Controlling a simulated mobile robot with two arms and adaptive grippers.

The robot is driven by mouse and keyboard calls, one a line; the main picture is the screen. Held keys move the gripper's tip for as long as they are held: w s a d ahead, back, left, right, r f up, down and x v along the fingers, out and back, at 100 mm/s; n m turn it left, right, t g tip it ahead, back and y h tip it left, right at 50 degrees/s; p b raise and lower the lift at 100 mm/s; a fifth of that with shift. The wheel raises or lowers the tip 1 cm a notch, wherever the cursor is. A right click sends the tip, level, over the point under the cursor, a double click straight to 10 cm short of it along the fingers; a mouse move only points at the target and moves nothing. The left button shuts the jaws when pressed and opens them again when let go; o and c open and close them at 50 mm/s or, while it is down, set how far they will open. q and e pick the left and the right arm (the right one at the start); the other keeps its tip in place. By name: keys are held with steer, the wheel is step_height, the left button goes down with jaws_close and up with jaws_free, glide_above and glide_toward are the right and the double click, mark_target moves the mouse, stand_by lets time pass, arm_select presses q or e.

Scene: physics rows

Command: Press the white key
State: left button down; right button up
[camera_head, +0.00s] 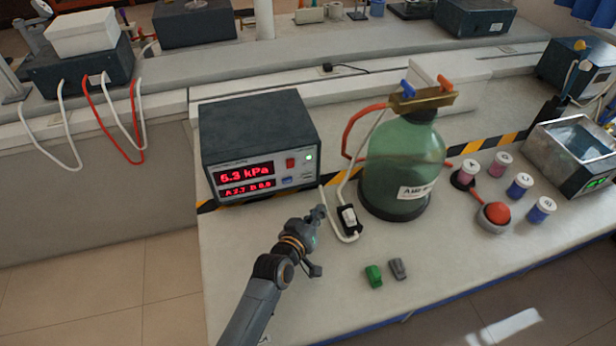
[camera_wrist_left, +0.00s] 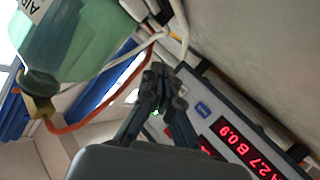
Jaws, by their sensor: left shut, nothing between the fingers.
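The white key (camera_head: 349,215) is a small white rocker on a black base, standing on the bench between the pressure meter and the green glass bottle. My left gripper (camera_head: 318,214) is shut and empty, just left of the key. I see a small gap between them in the head view. In the left wrist view the shut fingers (camera_wrist_left: 160,88) point toward pale tubes, and the meter's lit display is to their right. My right gripper is not in view.
The pressure meter (camera_head: 258,140) has red digits, a red button and a blue button. The green bottle (camera_head: 402,165) stands right of the key with tubes around it. Green (camera_head: 373,276) and grey (camera_head: 397,269) small pieces lie in front. Several labelled jars stand at the right.

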mark_target(307, 177)
arm_select(q)
steer(key=w+b, duration=0.1)
steer(key=w+a+b, duration=0.1)
steer(key=w, duration=0.1)
steer(key=shift+w+f, duration=0.15)
steer(key=shift+f, duration=0.05)
steer(key=w+b, duration=0.1)
steer(key=w+a+b, duration=0.1)
steer(key=w, duration=0.1)
steer(key=shift+w, duration=0.1)
steer(key=shift+w+a+r+b, duration=0.15)
steer(key=shift+w+a+b, duration=0.15)
steer(key=shift+w, duration=0.45)
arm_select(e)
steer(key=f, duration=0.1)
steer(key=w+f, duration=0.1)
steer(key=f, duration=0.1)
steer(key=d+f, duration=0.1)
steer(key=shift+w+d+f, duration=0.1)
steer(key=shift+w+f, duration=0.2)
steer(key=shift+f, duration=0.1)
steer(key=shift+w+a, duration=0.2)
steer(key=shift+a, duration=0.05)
arm_select(q)
steer(key=shift+w, duration=0.1)
steer(key=shift+w+a, duration=0.1)
steer(key=shift+w, duration=0.25)
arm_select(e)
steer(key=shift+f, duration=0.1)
